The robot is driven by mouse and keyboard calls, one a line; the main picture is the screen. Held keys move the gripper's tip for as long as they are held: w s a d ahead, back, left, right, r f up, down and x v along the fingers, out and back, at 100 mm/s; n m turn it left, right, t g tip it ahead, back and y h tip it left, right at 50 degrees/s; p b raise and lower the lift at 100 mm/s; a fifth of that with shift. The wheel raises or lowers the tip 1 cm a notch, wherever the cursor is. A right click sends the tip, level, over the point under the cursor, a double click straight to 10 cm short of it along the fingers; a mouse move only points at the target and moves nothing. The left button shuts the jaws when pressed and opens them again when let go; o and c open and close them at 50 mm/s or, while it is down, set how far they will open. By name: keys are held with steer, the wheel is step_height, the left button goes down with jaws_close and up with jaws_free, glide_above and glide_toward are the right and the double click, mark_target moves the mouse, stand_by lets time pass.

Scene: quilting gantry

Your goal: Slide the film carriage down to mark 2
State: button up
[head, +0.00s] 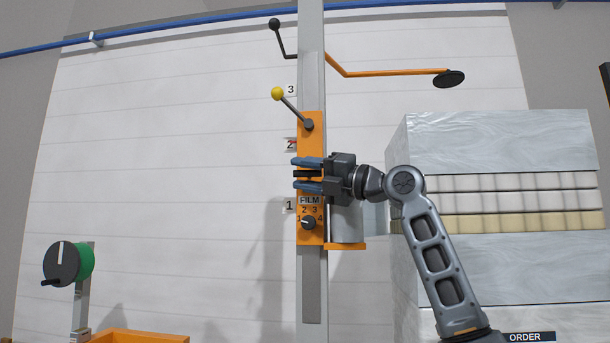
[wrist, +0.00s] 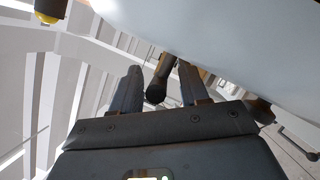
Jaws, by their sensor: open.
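The film carriage (head: 311,142) is an orange plate on a grey upright mast (head: 311,70), labelled FILM, with a numbered dial (head: 308,222) low on it. A lever with a yellow ball (head: 278,93) tilts up-left from its top; the ball also shows in the wrist view (wrist: 45,18). Mark 3 (head: 291,89), mark 2 (head: 290,144) and mark 1 (head: 289,205) run down the mast's left side. The plate spans beside marks 2 and 1. My gripper (head: 296,174) is open, its fingers above and below a black handle (wrist: 155,93). Contact is unclear.
A film roll (head: 347,222) hangs at the carriage's right. An orange bar with a black pad (head: 448,78) reaches right above. Stacked wrapped blocks (head: 500,140) stand close to the right. A green reel (head: 85,260) is at lower left. The space left of the mast is mostly clear.

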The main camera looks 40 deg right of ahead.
steer(key=b+v, duration=0.1)
steer(key=v, duration=0.6)
steer(key=shift+s+f, duration=0.15)
steer(key=shift+s, duration=0.2)
steer(key=shift+d, duration=0.15)
